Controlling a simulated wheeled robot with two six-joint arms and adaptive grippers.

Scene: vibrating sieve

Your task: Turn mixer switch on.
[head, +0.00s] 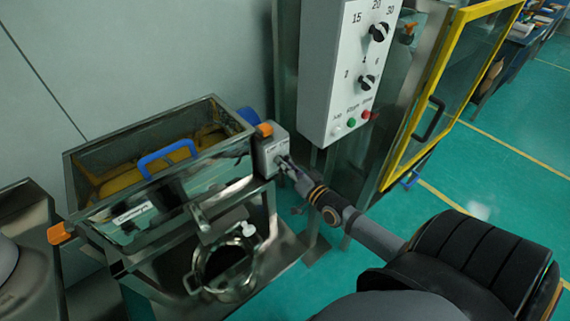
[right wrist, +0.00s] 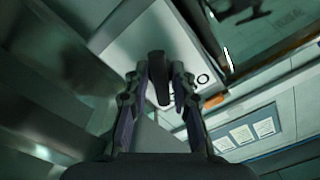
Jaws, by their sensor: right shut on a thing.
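The mixer switch box (head: 270,152) is a small light grey box on the right side of the metal sieve machine, and it fills the upper middle of the right wrist view (right wrist: 130,40). A dark switch knob (right wrist: 158,68) stands out from its face. My right gripper (right wrist: 159,85) is shut on this knob, with one finger on each side. In the head view my right gripper (head: 284,162) reaches the box face and hides the knob. The knob's exact setting cannot be told. My left gripper does not show.
A tall white control panel (head: 335,90) with black dials and small coloured buttons hangs right of the box. A sieve tray (head: 95,207) with a blue handle (head: 167,157) stands left. A yellow-framed door (head: 425,95) is at the right. Green floor (head: 490,205) lies open beyond.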

